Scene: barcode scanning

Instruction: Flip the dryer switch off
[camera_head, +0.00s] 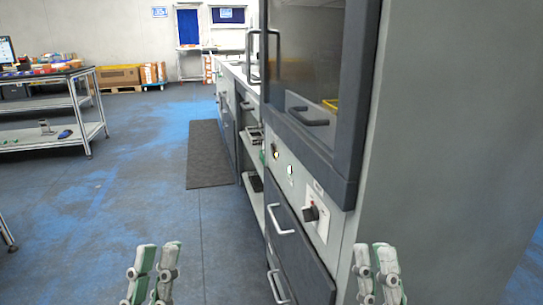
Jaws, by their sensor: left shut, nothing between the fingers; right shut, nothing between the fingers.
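The dryer (353,95) is a tall grey cabinet with a dark-framed glass door, on the right in the head view. A dark switch knob (310,212) sits on a white plate on the panel below the door. I cannot tell its setting. My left gripper (159,246) is shut and empty over the floor at the bottom, left of the dryer and apart from it. My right gripper (372,247) is shut and empty at the bottom, right of the knob in the picture and not touching it.
Small lit indicators (290,175) sit on the panel beyond the knob. Drawers with handles (280,222) lie below. A counter runs behind, with a dark mat (207,155) along it. A metal cart (60,141) stands at left. The blue-grey floor (110,210) between is clear.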

